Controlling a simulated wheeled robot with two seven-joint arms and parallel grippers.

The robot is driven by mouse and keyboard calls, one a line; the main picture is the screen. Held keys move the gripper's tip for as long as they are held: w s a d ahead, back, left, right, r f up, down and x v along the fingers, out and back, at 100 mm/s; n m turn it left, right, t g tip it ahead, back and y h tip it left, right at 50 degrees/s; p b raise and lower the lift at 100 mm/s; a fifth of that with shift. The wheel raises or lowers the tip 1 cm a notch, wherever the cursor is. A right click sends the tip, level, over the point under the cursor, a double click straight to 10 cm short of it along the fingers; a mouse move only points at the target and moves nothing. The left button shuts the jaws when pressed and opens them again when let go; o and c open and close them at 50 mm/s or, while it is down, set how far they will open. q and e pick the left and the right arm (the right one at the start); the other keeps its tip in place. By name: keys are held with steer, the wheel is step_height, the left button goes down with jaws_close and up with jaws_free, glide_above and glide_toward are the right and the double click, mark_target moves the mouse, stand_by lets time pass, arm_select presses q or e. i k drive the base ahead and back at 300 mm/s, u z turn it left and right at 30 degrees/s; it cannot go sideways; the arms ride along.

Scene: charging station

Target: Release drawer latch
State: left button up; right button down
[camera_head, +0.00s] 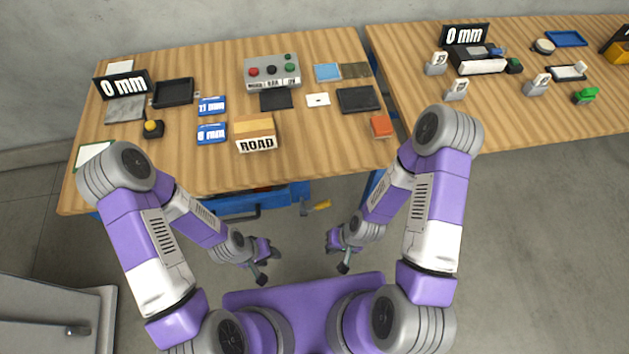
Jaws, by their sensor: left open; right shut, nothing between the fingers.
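A blue drawer (262,197) sits under the front edge of the left wooden table. A dark handle (240,216) shows on its front. A small yellow latch lever (321,205) sticks out to the right of the drawer front, beside a dark upright piece. My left gripper (270,265) is open and empty, below and left of the latch, apart from it. My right gripper (338,255) is shut and empty, below and slightly right of the latch, not touching it. The inside of the drawer is mostly hidden under the tabletop.
The left table (330,170) holds a control box (271,70), a ROAD block (255,133), blue cards and dark trays. A second table (440,120) with small parts stands at right. A grey cabinet (50,310) is at lower left. The floor between grippers and drawer is clear.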

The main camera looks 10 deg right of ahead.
mark_target(304, 211)
steer(key=u, duration=2)
steer(key=k, duration=0.55)
steer(key=z, duration=1.35)
steer(key=i, duration=0.5)
steer(key=z, duration=0.05)
